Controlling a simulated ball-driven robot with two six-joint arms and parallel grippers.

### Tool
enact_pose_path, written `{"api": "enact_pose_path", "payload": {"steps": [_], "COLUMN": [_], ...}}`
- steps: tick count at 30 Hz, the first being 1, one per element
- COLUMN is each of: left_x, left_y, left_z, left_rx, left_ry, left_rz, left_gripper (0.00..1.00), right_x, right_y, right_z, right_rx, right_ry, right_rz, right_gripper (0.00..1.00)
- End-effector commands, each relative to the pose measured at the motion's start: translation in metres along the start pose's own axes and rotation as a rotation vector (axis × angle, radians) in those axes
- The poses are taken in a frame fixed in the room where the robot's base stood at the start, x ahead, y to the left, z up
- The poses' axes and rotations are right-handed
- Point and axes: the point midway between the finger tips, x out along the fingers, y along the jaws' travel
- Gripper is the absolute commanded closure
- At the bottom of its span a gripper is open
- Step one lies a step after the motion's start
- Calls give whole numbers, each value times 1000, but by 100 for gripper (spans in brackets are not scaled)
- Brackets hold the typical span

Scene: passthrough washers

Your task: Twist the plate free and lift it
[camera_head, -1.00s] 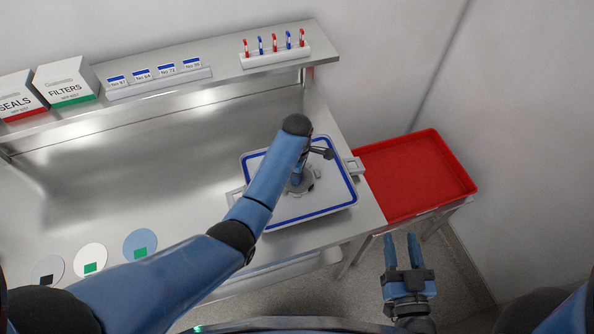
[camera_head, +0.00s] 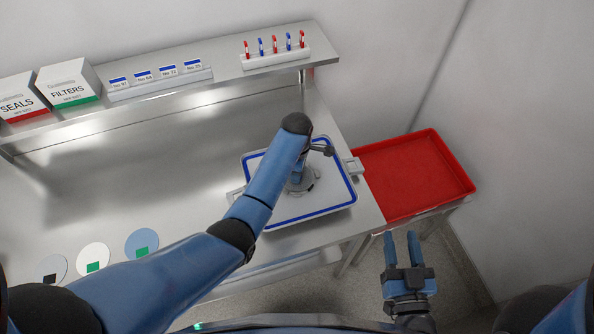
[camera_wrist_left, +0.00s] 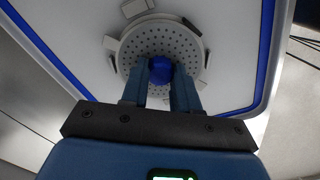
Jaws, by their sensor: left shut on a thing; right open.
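The plate (camera_wrist_left: 190,46) is a round grey disc with many small holes, seen in the left wrist view. Blocky light tabs and one dark mark sit around its edge. A blue knob (camera_wrist_left: 161,68) stands at its centre. My left gripper (camera_wrist_left: 161,78) is shut on the knob, one finger on each side. In the head view only part of the plate (camera_head: 310,187) shows, as my left arm covers much of it. It lies within a white, blue-rimmed tray (camera_head: 328,199). My right gripper (camera_head: 402,247) is open and empty, in front of the bench's right end.
A red tray (camera_head: 410,180) stands empty right of the steel bench (camera_head: 130,165). Several coloured discs (camera_head: 93,257) lie at the bench's front left. The back shelf holds boxes (camera_head: 69,82), labelled cards (camera_head: 168,72) and a marker rack (camera_head: 276,58).

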Motion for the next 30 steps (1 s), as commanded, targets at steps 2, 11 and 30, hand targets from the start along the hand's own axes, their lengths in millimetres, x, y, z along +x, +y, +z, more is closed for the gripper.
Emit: {"api": "enact_pose_path", "payload": {"steps": [2, 11, 30], "left_x": [-5, -16, -38], "left_y": [0, 0, 0], "left_z": [0, 0, 0], "left_rx": [0, 0, 0], "left_ry": [0, 0, 0], "left_rz": [0, 0, 1], "left_gripper": [100, 100, 100], "right_x": [0, 0, 0], "right_y": [0, 0, 0], "right_z": [-5, -16, -20], "right_rx": [0, 0, 0], "right_ry": [0, 0, 0], "right_rz": [0, 0, 0], "right_gripper": [57, 57, 57]}}
